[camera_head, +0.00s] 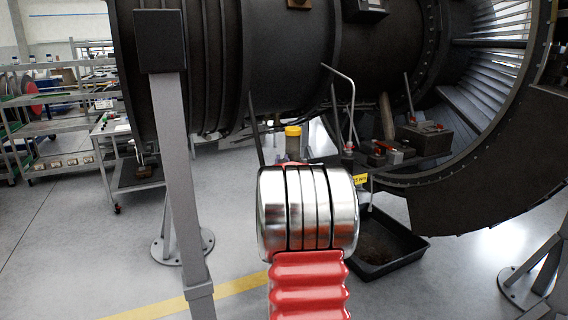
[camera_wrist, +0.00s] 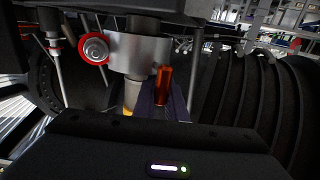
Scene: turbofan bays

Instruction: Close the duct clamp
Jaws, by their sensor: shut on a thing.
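In the wrist view a silver clamp band (camera_wrist: 138,54) sits around a dark vertical duct (camera_wrist: 141,23) under the engine. A red-orange lever (camera_wrist: 164,78) stands at the band's near right side. My gripper (camera_wrist: 162,104) is shut on this lever; its dark fingers hide the lever's lower end. A silver bolt in a red ring (camera_wrist: 95,49) is at the band's left. I cannot tell whether the band is fully closed. In the head view my silver and red arm fills the lower middle and hides the gripper and the clamp.
The large black engine (camera_head: 285,60) hangs overhead. A grey stand post (camera_head: 178,170) is at left. A black drip tray (camera_head: 385,262) lies on the floor at right. A yellow-topped cylinder (camera_head: 293,143) shows behind my arm. Shelves (camera_head: 60,110) stand far left; the left floor is open.

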